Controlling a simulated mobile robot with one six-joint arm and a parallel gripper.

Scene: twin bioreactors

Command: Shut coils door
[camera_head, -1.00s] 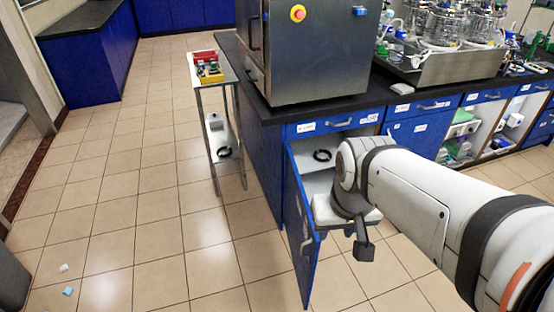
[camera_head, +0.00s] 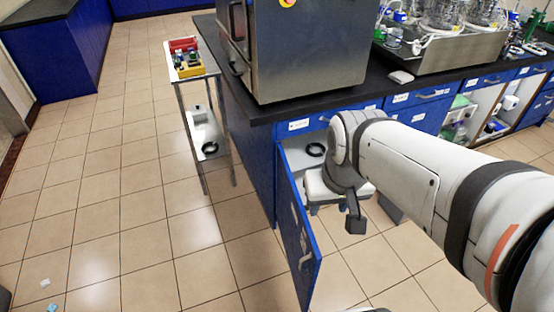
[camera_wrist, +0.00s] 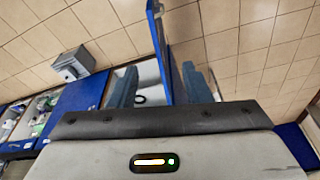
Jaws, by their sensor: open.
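The blue coils door (camera_head: 298,235) hangs open from the cabinet below the counter, with its handle (camera_head: 305,262) on the outer face near the free edge. A black coil (camera_head: 315,150) lies inside the open cabinet. My gripper (camera_head: 320,207) is open, low on the inner side of the door and partly hidden by my wrist. In the wrist view, the door (camera_wrist: 161,45) appears edge-on between the two blue fingers of my gripper (camera_wrist: 160,85). I cannot tell whether either finger touches it. The coil (camera_wrist: 140,99) shows beside the left finger.
A steel box-shaped unit (camera_head: 305,50) stands on the dark counter above the cabinet. A small trolley (camera_head: 205,130) with a red and yellow bin (camera_head: 186,60) stands left of it.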

